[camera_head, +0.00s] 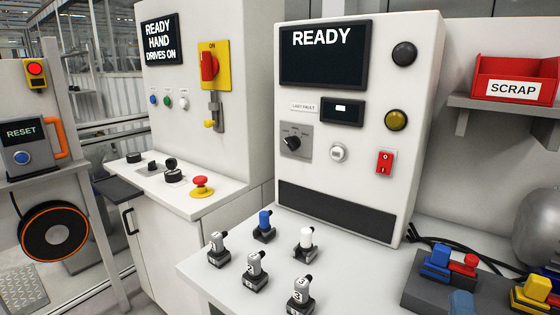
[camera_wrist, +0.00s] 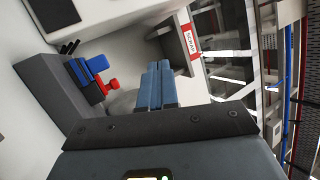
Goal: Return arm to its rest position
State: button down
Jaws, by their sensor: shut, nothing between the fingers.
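My gripper (camera_wrist: 158,88) shows in the wrist view with its two blue fingers side by side, shut with nothing held. The fingers point towards the red SCRAP bin (camera_wrist: 188,38), with open space around their tips. A blue and red plug pair on a dark block is left of the fingers in the wrist view, apart from them. In the head view, a blue-grey shape at the bottom right edge may be my fingertips; most of the arm is out of that view.
A white cabinet (camera_head: 352,120) with a READY screen stands in the middle. Several small plugs stand on its ledge. A dark block (camera_head: 425,290) carries blue, red and yellow plugs at lower right. The SCRAP bin (camera_head: 514,80) sits on a shelf (camera_head: 490,103). An emergency stop (camera_head: 201,185) is at left.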

jog(key=s+a+f+n+g+y, duration=0.1)
jog(key=s+f+n+g+y, duration=0.1)
jog(key=s+n, duration=0.5)
jog(key=s+a+f+n+g+y, duration=0.1)
jog(key=s+n, duration=0.6)
jog(key=s, duration=0.7)
jog(key=s+a+f+n+g+y, duration=0.2)
jog(key=s+f+n+g+y, duration=0.1)
jog(key=s+n, duration=0.5)
jog(key=s+g+y, duration=0.1)
jog(key=s, duration=0.2)
jog(key=shift+s+f+g, duration=0.3)
jog(key=shift+f, duration=0.05)
